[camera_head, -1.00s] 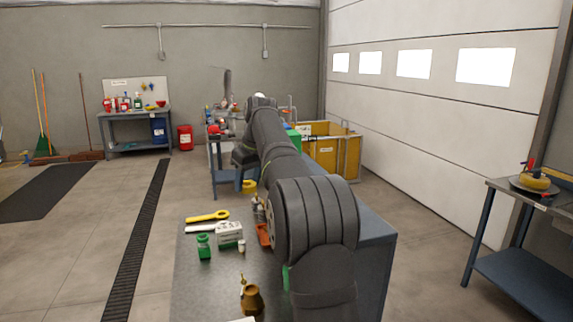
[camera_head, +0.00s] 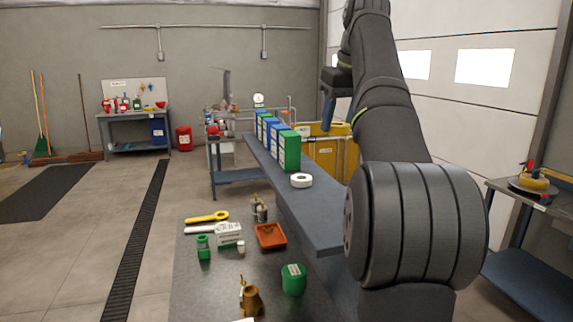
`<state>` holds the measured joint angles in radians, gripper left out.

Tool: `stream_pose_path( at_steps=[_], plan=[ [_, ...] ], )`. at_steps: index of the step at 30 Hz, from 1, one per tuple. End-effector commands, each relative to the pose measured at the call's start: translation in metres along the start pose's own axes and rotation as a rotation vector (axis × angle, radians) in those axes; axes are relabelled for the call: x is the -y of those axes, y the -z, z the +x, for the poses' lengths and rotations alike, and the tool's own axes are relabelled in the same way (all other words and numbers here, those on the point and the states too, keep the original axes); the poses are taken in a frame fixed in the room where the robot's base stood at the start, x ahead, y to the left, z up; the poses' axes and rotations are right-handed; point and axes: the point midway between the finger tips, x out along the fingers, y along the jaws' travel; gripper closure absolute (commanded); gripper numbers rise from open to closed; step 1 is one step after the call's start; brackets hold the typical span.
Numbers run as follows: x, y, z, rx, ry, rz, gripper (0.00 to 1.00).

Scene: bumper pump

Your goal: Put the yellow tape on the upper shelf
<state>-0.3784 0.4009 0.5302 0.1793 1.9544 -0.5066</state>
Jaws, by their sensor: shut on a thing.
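My gripper (camera_head: 328,106) is raised high above the far part of the upper shelf (camera_head: 315,222), its fingers pointing down. It is shut on the yellow tape (camera_head: 338,128), which is hard to separate from the yellow cart behind it. The upper shelf is a long blue-grey board above the dark workbench. A white tape roll (camera_head: 302,180) lies flat on it, in front of a row of green and blue boxes (camera_head: 289,152). My arm hides the shelf's right side.
The yellow cart (camera_head: 325,155) stands behind. The shelf's near part is clear.

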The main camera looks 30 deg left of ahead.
Motion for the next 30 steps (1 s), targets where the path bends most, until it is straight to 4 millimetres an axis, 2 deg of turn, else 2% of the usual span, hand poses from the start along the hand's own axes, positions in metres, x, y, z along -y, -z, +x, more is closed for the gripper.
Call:
stream_pose_path(
  at_steps=[1, 9, 15, 20, 30],
  plan=[
    [-0.004, -0.010, 0.002, 0.001, -0.006, 0.023, 0.73],
    [-0.022, -0.052, 0.023, 0.001, -0.041, 0.132, 0.73],
    [-0.028, -0.068, 0.031, -0.001, -0.055, 0.176, 0.73],
    [-0.016, -0.057, 0.050, 0.001, -0.055, 0.177, 0.73],
    [0.024, -0.010, 0.111, 0.001, -0.055, 0.176, 0.73]
  ],
)
